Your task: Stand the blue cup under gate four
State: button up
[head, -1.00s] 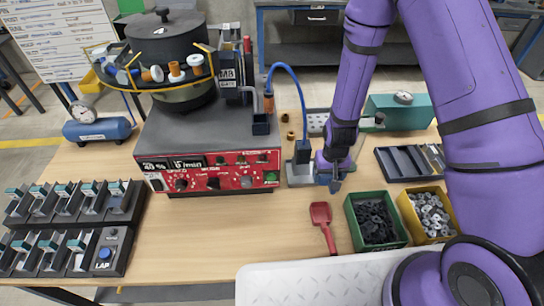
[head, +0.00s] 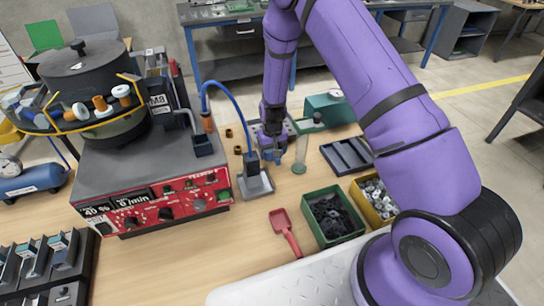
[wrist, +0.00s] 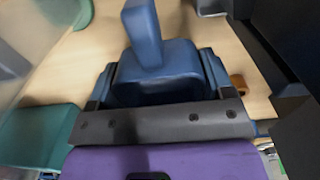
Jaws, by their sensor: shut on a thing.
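My gripper (head: 273,157) is at mid-table, just right of the dark block at the end of the blue hose. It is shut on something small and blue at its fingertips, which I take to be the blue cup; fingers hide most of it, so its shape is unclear. Racks (head: 40,262) of several bays with blue-grey tops stand at lower left. No gate number is readable, so I cannot tell which is gate four.
The hose-end plate (head: 258,188) is close left. The red-fronted feeder (head: 150,208), red scoop (head: 285,230), green bin (head: 331,238) and yellow bin (head: 374,216) surround it.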

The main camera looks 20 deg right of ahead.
jog(key=shift+w+d, duration=0.1)
jog(key=shift+w, duration=0.2)
jog(key=shift+w+f, duration=0.1)
jog(key=shift+f, duration=1.65)
jog(key=shift+f, duration=0.2)
jog(key=o, duration=1)
jog(key=shift+r, duration=0.15)
notch_tip(320, 180, up, 12)
jog(key=shift+r, duration=0.1)
